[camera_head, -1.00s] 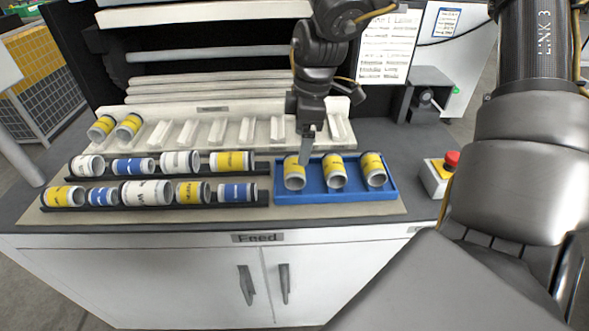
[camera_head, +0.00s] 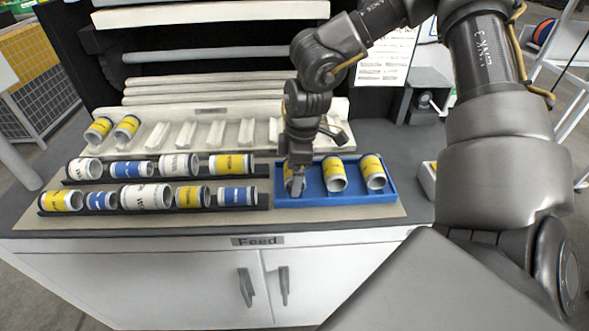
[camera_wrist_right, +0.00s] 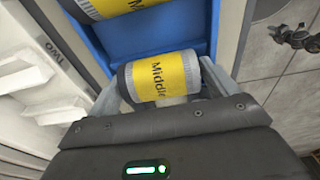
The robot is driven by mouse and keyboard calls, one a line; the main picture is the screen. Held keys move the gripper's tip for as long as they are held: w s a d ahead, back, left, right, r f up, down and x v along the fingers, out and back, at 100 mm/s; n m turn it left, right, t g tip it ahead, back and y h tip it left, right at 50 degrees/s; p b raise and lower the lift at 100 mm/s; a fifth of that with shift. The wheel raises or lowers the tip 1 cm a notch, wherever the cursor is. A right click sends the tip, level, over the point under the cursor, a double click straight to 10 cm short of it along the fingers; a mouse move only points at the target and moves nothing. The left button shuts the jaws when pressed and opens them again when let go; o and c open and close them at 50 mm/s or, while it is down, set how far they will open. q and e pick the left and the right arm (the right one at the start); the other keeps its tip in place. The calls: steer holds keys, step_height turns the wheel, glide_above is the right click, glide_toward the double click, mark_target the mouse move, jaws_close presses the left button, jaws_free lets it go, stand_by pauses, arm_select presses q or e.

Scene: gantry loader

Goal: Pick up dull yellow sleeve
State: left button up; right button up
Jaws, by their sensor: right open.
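Three sleeves with yellow bands and pale grey ends lie in the blue tray (camera_head: 350,197). The leftmost sleeve (camera_head: 288,171) is mostly hidden by my right gripper (camera_head: 297,186), which reaches down over it. In the right wrist view this yellow sleeve (camera_wrist_right: 160,78) reads "Middle" and lies between the fingers of my right gripper (camera_wrist_right: 163,92), which is open around it. The middle sleeve (camera_head: 334,174) and right sleeve (camera_head: 373,172) are clear of the gripper. I cannot tell which yellow is duller. My left gripper is not seen.
Two dark racks (camera_head: 265,202) left of the tray hold yellow, blue and white sleeves. Behind them, a cream slotted holder (camera_head: 250,110) carries two yellow sleeves at its left end. Another yellow sleeve (camera_wrist_right: 105,6) lies close by in the tray.

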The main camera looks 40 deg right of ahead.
steer(key=shift+w, duration=0.1)
steer(key=c, duration=1)
